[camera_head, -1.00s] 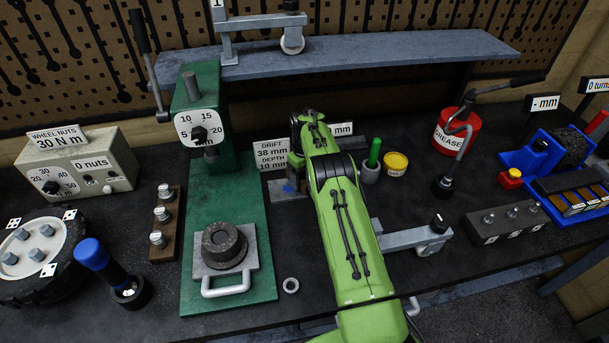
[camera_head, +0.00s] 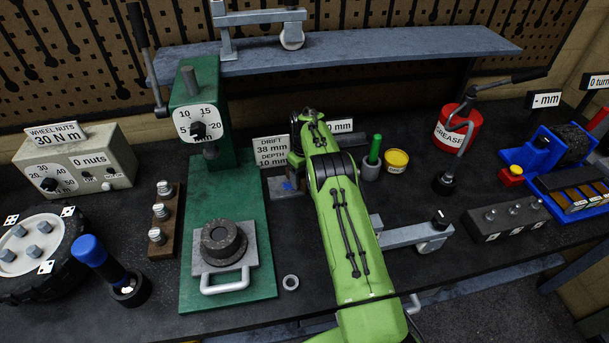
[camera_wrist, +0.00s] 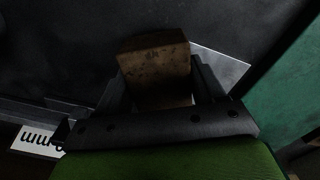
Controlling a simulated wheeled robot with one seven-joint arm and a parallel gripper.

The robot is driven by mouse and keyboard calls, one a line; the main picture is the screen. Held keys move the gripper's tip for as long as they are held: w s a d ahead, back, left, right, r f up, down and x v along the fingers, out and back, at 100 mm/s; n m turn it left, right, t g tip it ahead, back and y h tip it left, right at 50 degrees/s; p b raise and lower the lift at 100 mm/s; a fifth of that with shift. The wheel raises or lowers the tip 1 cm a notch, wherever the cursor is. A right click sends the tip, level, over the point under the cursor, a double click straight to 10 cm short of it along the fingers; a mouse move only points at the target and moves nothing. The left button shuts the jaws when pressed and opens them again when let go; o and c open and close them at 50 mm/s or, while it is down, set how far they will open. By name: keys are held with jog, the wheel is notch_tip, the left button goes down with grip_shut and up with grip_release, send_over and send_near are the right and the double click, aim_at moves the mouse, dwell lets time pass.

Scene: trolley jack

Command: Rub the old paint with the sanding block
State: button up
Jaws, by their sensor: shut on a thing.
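My gripper (camera_wrist: 158,92) is shut on the brown sanding block (camera_wrist: 154,68), which sits between its two dark fingers in the wrist view. A pale grey metal plate (camera_wrist: 222,66) shows beyond and beside the block. In the head view my green arm hides the gripper and the block. There the plate (camera_head: 276,193) lies on the bench just left of my arm's far end, with a small blue patch of old paint (camera_head: 288,186) on it. The paint is not visible in the wrist view. I cannot tell whether the block touches the plate.
A green press (camera_head: 225,180) stands left of the plate, with a sign (camera_head: 271,151) behind. A green-handled tool (camera_head: 375,149) and yellow tin (camera_head: 396,160) stand to the right. A grey bracket (camera_head: 405,236) lies right of my arm.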

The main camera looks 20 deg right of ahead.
aim_at(283, 187)
jog(key=shift+f, duration=0.3)
jog(key=shift+w+a+b, duration=0.2)
jog(key=shift+w+a, duration=0.05)
jog(key=shift+a, duration=0.9)
jog(key=shift+w+a+b, duration=0.2)
jog(key=shift+a, duration=1)
jog(key=shift+w+a+b, duration=0.2)
jog(key=shift+w+a, duration=0.05)
jog(key=shift+a, duration=0.9)
jog(key=shift+s+d+f+b, duration=0.15)
jog(key=shift+s+d, duration=0.1)
jog(key=shift+d, duration=0.65)
jog(key=shift+s+d+r+b, duration=0.1)
jog(key=shift+s+d+b, duration=0.1)
jog(key=shift+d, duration=0.7)
jog(key=shift+s+d, duration=0.15)
jog(key=shift+d, duration=0.75)
jog(key=shift+s+d, duration=0.15)
jog(key=shift+d, duration=0.75)
notch_tip(283, 187, up, 6)
jog(key=p, duration=0.4)
jog(key=shift+a+p, duration=0.1)
jog(key=shift+p, duration=0.2)
